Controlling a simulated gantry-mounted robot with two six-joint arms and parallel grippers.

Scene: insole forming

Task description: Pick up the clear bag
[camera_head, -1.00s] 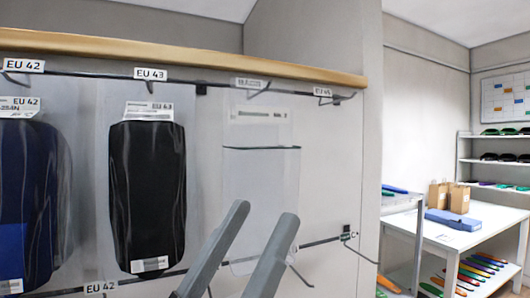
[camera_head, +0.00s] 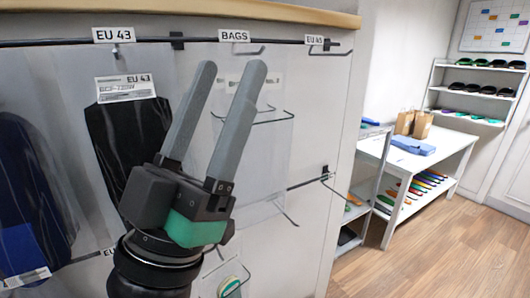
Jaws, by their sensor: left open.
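The clear bag (camera_head: 262,160) hangs flat under the BAGS label (camera_head: 234,36) in the head view. It is see-through, with a dark line across its upper part. My left gripper (camera_head: 228,78) is in front of it, with two grey fingers pointing up and apart. The gripper is open and covers the bag's left part. Nothing shows between the fingers, and I cannot tell whether they touch the bag. My right gripper does not show.
A bagged black item (camera_head: 112,135) hangs to the left under EU 43, with a bagged blue item (camera_head: 28,180) beyond it. Metal hooks stick out of the rack, one at the EU 45 label (camera_head: 316,41). A white table (camera_head: 440,147) and open wooden floor (camera_head: 440,240) lie to the right.

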